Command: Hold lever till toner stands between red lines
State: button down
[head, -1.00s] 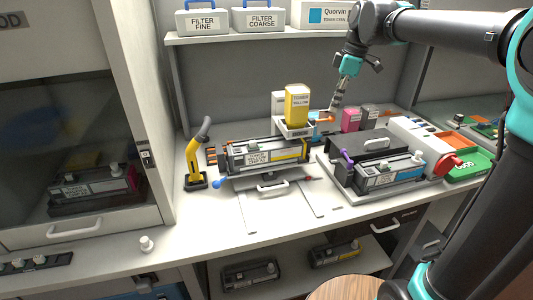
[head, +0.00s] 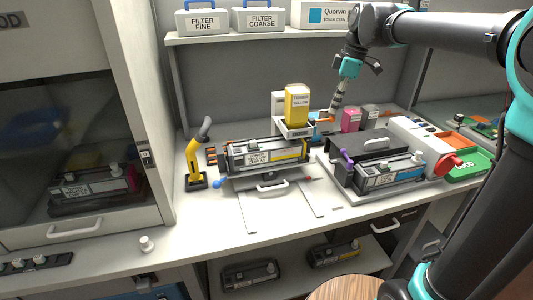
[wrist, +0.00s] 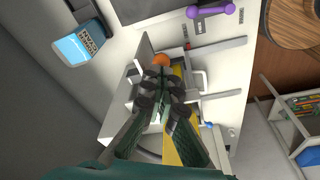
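A yellow toner bottle (head: 297,104) stands upright in a white holder (head: 296,131) above a grey-and-yellow cartridge (head: 262,155) on the bench. An orange-tipped lever (head: 325,119) sticks out to the right of the bottle. My gripper (head: 334,112) is just above the lever's end, pointing down. In the wrist view, the fingers of my gripper (wrist: 161,82) are drawn together, with the orange knob (wrist: 161,60) just past their tips. I cannot tell whether they touch it. The toner level and the red lines cannot be made out.
A grey cartridge case (head: 366,150) with a second cartridge (head: 392,172) stands at right. A yellow-handled tool (head: 193,160) stands at left. Magenta (head: 351,119) and grey bottles stand behind my gripper. The front of the bench (head: 225,222) is mostly clear.

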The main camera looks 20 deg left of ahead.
aim_at(333, 116)
jog(key=shift+f, duration=0.25)
jog(key=shift+f, duration=1.65)
dwell(5.5)
jog(key=shift+r, duration=4)
